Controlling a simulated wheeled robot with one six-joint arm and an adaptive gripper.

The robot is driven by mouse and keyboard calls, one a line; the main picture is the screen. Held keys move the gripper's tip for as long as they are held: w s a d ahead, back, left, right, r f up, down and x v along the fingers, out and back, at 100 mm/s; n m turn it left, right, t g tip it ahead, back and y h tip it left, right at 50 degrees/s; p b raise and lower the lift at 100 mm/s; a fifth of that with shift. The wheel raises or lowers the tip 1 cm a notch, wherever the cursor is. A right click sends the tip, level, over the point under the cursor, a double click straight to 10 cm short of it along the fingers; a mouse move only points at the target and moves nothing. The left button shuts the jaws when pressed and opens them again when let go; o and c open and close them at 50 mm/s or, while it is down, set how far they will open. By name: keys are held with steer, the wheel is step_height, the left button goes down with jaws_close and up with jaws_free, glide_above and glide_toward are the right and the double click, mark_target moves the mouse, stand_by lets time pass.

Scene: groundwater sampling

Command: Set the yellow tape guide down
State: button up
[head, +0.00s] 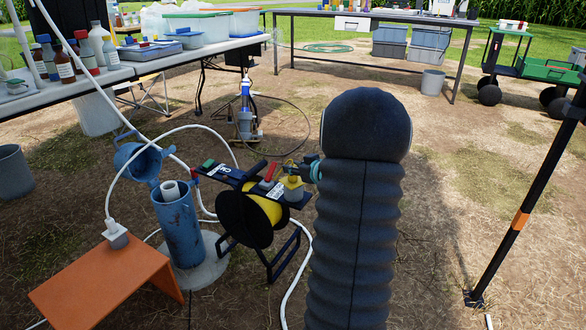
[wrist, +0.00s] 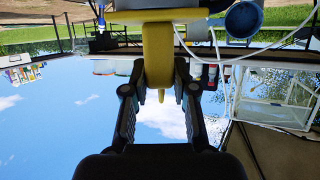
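The yellow tape guide (wrist: 158,50) is between the two fingers of my gripper (wrist: 159,68) in the wrist view. Both fingertips lie against its sides, and its curved end hangs between the fingers. In the head view a small yellow piece (head: 292,186), which looks like the guide, shows at the right end of the dark bar on the tape reel (head: 240,220). I cannot tell whether it touches the bar. My arm hides most of my gripper there. The blue well casing (head: 179,228) stands left of the reel, its cap (head: 138,162) swung open and a pale pipe inside.
An orange stand (head: 100,280) is at front left, with a white hose (head: 135,165) arching above it. A black-and-orange pole (head: 520,220) stands at right. Tables (head: 235,45) with bottles and bins are behind. Bare ground lies right of my arm.

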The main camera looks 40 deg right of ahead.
steer(key=o, duration=0.3)
steer(key=shift+o, duration=0.2)
steer(key=shift+r, duration=0.1)
steer(key=p+v, duration=0.2)
steer(key=v, duration=1)
steer(key=w+a+r+m+g+h, duration=0.1)
steer(key=a+r+m+g+h, duration=0.1)
steer(key=a+r+h, duration=0.65)
steer(key=s+a+f+g+y, duration=0.1)
steer(key=s+a+g+y, duration=0.1)
steer(key=s+a, duration=0.4)
steer(key=s+a+f+n+g+y, duration=0.1)
steer(key=s+a+g+y, duration=0.1)
steer(key=s+a, duration=0.5)
steer(key=s+a+f+n+g+y, duration=0.1)
steer(key=s+a+y, duration=0.3)
steer(key=a, duration=1.1)
steer(key=s+g, duration=0.1)
steer(key=s, duration=0.2)
steer(key=shift+a+f, duration=0.25)
steer(key=shift+f, duration=0.1)
steer(key=shift+y, duration=0.25)
